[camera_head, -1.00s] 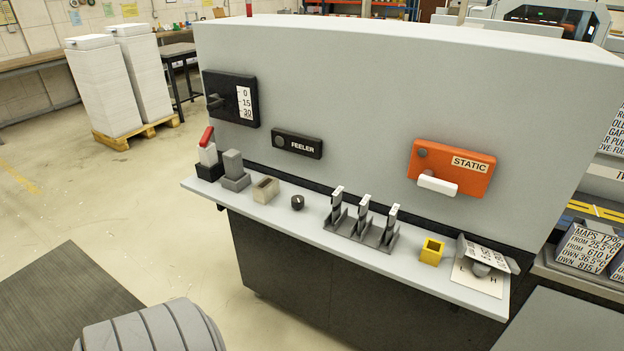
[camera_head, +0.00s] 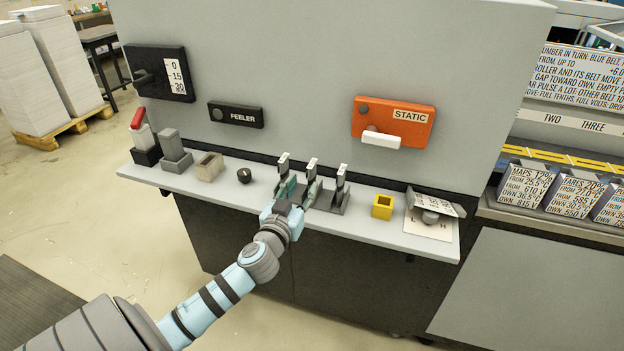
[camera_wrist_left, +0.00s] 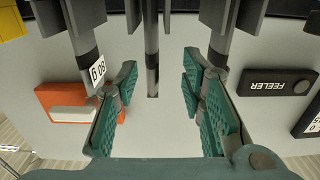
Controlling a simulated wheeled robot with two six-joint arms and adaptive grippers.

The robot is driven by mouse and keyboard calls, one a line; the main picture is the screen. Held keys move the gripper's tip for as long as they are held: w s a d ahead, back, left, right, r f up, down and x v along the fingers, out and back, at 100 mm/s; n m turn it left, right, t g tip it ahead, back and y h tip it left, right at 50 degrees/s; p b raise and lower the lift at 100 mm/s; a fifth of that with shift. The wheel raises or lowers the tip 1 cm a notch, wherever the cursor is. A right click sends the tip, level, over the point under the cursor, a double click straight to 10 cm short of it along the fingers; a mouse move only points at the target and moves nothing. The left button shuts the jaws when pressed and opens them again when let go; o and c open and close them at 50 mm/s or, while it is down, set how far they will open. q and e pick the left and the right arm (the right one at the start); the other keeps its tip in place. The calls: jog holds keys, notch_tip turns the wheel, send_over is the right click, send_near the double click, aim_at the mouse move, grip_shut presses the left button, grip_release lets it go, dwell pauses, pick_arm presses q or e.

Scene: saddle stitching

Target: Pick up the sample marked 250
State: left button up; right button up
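Three upright grey samples with small white tags stand in a rack (camera_head: 328,205) on the ledge: a left one (camera_head: 283,163), a middle one (camera_head: 311,166) and a right one (camera_head: 341,175). Their tags are too small to read in the head view. My left gripper (camera_head: 299,189) is at the front of the rack, by the left and middle samples. The left wrist view is upside down. There the gripper (camera_wrist_left: 160,108) has its teal fingers spread, with a thin grey post (camera_wrist_left: 152,65) showing between them. A partly readable tag (camera_wrist_left: 97,72) shows near the left finger. I cannot confirm which sample is marked 250.
On the ledge, a yellow cup (camera_head: 382,207) and a card with a tilted plate (camera_head: 430,224) stand right of the rack. A black knob (camera_head: 244,175) and grey blocks stand left. The FEELER box (camera_head: 236,115) and orange STATIC box (camera_head: 394,123) are on the panel above.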

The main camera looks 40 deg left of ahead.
aim_at(309, 180)
pick_arm(q)
jog(key=w, duration=0.3)
jog(key=w+r+p, duration=0.1)
jog(key=shift+w+a, duration=0.35)
jog(key=shift+w, duration=0.05)
jog(key=shift+w+a+f, duration=0.15)
jog(key=shift+w+f, duration=0.05)
jog(key=shift+w, duration=0.25)
grip_shut()
